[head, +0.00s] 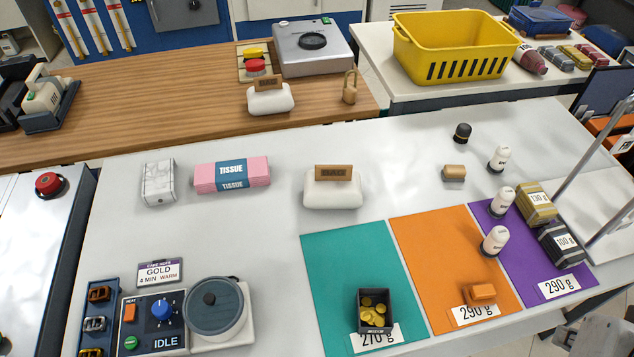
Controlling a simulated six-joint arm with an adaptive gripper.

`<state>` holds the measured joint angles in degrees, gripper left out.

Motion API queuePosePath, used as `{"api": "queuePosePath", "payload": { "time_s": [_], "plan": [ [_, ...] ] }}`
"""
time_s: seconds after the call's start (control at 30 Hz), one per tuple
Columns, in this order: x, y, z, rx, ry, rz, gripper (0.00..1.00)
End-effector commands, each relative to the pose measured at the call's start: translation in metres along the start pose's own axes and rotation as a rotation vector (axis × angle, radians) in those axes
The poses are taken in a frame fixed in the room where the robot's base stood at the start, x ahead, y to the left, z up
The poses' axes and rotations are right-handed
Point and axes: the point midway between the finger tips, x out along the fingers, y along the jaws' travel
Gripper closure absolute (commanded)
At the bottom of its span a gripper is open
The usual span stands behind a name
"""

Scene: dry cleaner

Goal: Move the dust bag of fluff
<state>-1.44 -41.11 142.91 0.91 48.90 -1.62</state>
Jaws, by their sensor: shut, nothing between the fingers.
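Two similar white, rounded bags with brown tags stand in the head view. One bag (333,194) is on the white table, behind the teal mat. The other bag (270,102) is on the wooden counter, near its right end. The lettering on both tags is too small to read, so I cannot tell which is the dust bag of fluff. Both stand upright and nothing touches them.
Teal (345,262), orange (432,250) and purple (515,262) mats lie at front right. A box of coins (375,310), white bottles (494,240) and weight blocks (537,203) stand there. A pink tissue pack (205,178) lies left of the nearer bag. A yellow basket (455,45) stands behind.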

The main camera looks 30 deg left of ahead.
Motion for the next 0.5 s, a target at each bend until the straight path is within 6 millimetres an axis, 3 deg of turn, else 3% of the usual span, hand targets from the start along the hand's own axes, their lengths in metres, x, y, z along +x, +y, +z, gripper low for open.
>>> {"api": "queuePosePath", "payload": {
  "time_s": [0.27, 0.5],
  "plan": [
    [0.025, -0.037, -0.046, -0.151, 0.073, -0.083, 1.00],
    [0.051, -0.083, -0.090, -0.295, 0.163, -0.154, 1.00]
  ]
}}
